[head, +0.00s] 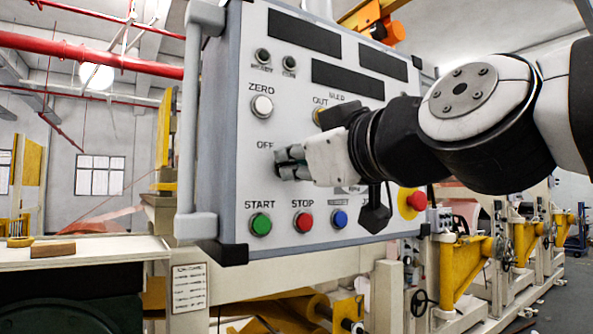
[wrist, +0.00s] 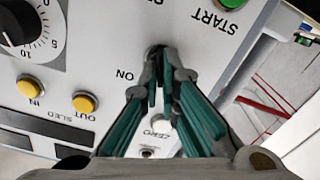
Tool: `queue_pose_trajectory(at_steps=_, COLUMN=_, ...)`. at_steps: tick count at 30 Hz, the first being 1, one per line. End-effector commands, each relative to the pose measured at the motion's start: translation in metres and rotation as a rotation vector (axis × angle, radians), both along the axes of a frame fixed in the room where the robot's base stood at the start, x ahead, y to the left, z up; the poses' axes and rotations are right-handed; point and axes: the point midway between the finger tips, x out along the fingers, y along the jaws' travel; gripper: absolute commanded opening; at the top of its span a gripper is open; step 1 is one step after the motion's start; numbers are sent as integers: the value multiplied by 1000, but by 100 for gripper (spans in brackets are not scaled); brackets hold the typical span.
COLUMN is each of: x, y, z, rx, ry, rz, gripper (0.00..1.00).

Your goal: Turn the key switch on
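The pale control panel (head: 335,120) fills the middle of the head view. My gripper (head: 288,163) is at its face, just below the OFF label and above the START and STOP buttons. In the wrist view, turned upside down, the fingertips (wrist: 166,65) with green pads reach the panel beside the ON label. The key switch itself is mostly hidden behind the fingertips; only a dark round edge (wrist: 152,51) shows there. The gap between the tips looks narrow, but I cannot tell whether they close on the key.
The ZERO button (head: 262,106) is above my gripper. Below are the green START (head: 260,224), red STOP (head: 304,221) and blue (head: 339,219) buttons. A red emergency knob (head: 415,201) is right. A dial (wrist: 22,22) and yellow buttons are nearby. A grey handle (head: 190,130) lines the panel's left edge.

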Motion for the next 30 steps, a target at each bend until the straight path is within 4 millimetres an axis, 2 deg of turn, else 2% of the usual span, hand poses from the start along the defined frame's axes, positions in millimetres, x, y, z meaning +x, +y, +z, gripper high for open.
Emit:
queue_pose_trajectory(at_steps=18, x=3, y=-3, z=-2, rx=473, ry=308, rz=0, gripper=0)
queue_pose_trajectory(at_steps=30, x=3, y=-4, z=-2, rx=679, ry=445, rz=0, gripper=0)
